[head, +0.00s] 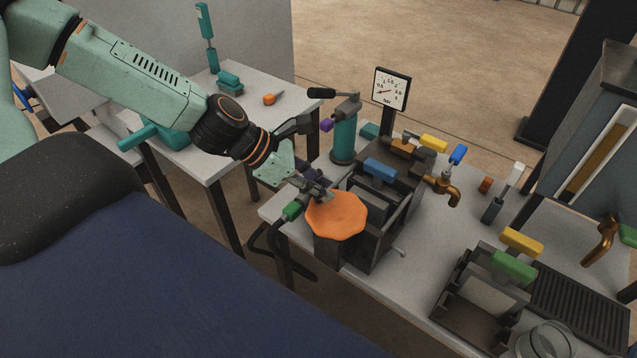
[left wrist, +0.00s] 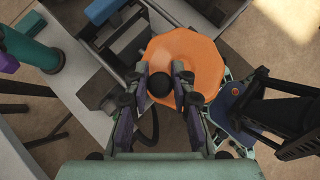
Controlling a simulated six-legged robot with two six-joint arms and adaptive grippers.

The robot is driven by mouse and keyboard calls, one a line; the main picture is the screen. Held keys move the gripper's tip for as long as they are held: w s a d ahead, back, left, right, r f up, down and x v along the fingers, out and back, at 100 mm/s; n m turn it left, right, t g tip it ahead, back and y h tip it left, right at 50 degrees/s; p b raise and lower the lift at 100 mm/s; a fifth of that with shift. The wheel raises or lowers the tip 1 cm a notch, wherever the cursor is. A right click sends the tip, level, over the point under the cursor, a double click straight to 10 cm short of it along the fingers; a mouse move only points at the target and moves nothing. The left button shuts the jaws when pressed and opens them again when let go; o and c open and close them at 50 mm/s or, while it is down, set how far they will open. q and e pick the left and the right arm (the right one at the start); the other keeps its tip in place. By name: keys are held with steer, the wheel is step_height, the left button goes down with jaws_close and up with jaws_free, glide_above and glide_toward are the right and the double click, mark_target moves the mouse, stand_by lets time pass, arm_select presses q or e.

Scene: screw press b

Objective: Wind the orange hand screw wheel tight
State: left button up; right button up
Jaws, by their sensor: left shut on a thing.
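The orange hand screw wheel (head: 337,215) is a faceted disc on the dark screw press (head: 380,217) at the near edge of the bench. In the left wrist view the wheel (left wrist: 192,55) fills the upper middle. My left gripper (head: 322,194) reaches it from the left. In the left wrist view its fingers (left wrist: 168,85) sit either side of a round dark knob (left wrist: 159,84) at the wheel's near edge and are shut on it. The fingers hide part of the rim. My right gripper is not in the head view.
A gauge (head: 391,89) and a teal cylinder with a black lever (head: 343,137) stand behind the press. Brass taps (head: 445,190) and a rack with a green block (head: 513,267) are to the right. A second table (head: 257,82) stands behind left.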

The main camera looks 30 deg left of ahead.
arm_select(q)
jaws_close()
